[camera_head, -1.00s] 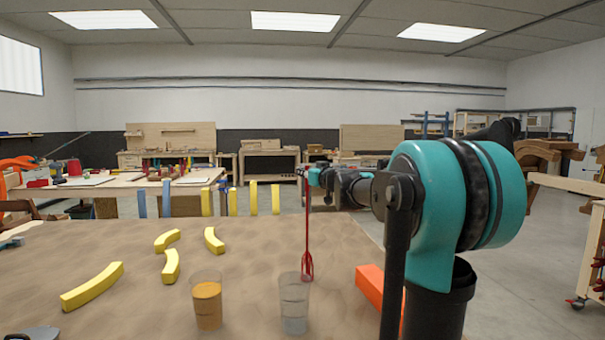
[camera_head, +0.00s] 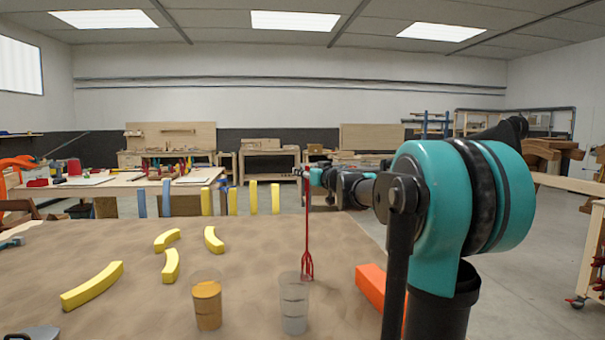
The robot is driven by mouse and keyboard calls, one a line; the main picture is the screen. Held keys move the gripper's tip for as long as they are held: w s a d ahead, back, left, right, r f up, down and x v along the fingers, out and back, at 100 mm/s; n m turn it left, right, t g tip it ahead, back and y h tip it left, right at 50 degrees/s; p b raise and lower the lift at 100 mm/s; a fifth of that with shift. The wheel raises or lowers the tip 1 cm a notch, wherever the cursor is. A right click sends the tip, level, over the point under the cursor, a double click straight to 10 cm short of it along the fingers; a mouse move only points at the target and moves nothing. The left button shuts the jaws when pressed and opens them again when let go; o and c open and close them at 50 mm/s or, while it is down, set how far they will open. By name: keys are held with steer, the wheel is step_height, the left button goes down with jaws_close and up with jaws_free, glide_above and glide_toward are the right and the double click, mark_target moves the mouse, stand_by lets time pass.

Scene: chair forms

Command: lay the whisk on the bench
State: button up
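The red whisk (camera_head: 307,235) hangs upright, head down, in the middle of the view. Its handle's top end is at my gripper (camera_head: 305,176), which is small and far off here. The gripper appears shut on the handle, though its fingers are hard to make out. The whisk's head shows just behind and above the rim of a clear glass; I cannot tell whether it touches the bench. The bench (camera_head: 250,262) is the brown, mottled top in front of me.
A clear glass (camera_head: 294,308) and a glass with amber contents (camera_head: 207,306) stand near the front. Several yellow curved pieces, one of them long (camera_head: 92,286), lie at left. An orange block (camera_head: 371,286) lies right, beside my arm. The bench's middle has bare room.

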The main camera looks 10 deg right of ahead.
steer(key=v, duration=1.1)
